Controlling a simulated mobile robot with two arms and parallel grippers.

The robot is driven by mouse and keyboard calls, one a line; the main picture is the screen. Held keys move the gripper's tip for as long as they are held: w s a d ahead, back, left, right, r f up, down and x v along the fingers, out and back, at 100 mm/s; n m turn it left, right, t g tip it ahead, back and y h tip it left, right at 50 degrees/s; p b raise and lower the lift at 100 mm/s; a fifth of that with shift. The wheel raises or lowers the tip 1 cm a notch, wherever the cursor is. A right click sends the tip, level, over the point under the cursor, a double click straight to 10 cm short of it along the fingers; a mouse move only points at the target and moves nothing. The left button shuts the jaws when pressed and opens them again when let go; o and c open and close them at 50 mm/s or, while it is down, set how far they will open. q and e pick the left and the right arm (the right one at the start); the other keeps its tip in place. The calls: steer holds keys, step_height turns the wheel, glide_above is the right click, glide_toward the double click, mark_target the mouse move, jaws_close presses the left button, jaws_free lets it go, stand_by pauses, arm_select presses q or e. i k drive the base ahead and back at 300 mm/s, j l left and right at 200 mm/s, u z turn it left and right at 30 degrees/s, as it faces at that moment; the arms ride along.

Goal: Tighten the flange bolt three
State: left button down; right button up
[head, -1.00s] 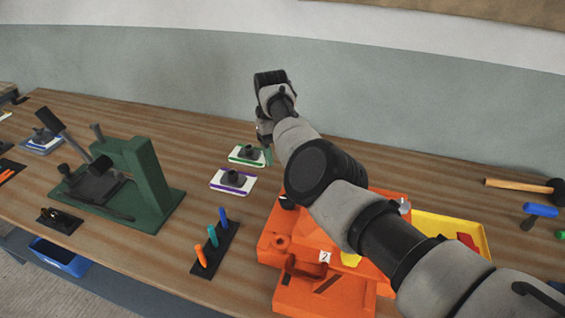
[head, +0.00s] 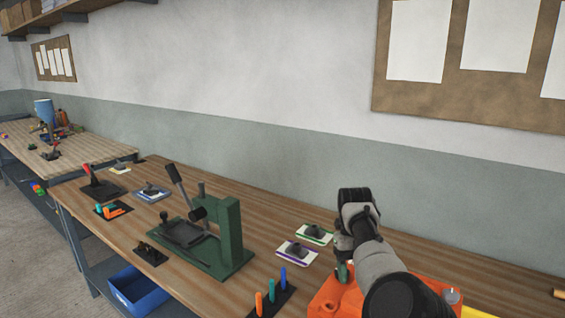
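No bolt marked three can be made out. The orange mould (head: 330,297) shows only in part at the lower right of the head view, cut off by the bottom edge and covered by my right arm. A small grey knob or bolt head (head: 452,295) stands on its right part. My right gripper (head: 343,270) points down at the mould's far left edge, behind the wrist. Its fingers are small and partly hidden, so I cannot tell whether they are open or touch anything. My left gripper is not in view.
A green press (head: 228,240) with a lever stands left of the mould. Upright coloured pegs (head: 270,290) are in front. Two cards with dark parts, one purple-edged (head: 297,252) and one green-edged (head: 314,234), lie behind. A blue bin (head: 138,290) is below the bench.

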mark_target(451, 295)
steer(key=k, duration=0.9)
